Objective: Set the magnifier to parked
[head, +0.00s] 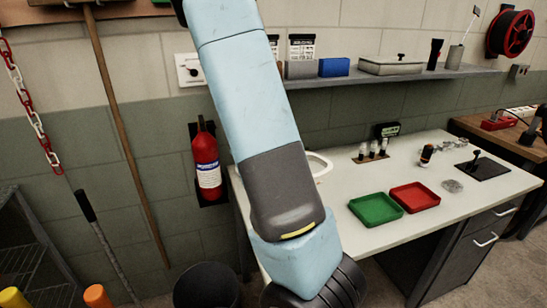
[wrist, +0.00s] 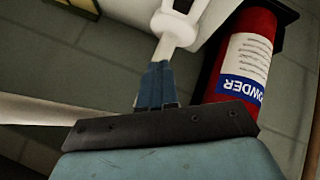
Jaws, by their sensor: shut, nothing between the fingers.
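The magnifier shows in the head view as a white ring-shaped head (head: 319,164) at the back left of the workbench, partly hidden behind my arm. Its stand and joints are hidden there. In the wrist view a white forked part (wrist: 178,30), which looks like part of the magnifier, is just beyond my fingertips. My gripper (wrist: 155,78) is shut and empty, and its tips overlap the lower end of the white part in the picture. I cannot tell whether they touch. My gripper is not visible in the head view.
A red fire extinguisher (head: 206,163) hangs on the wall left of the bench; it also shows close by in the wrist view (wrist: 247,60). Green (head: 376,209) and red (head: 414,197) trays lie on the workbench (head: 345,240). A loaded shelf (head: 390,76) runs above.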

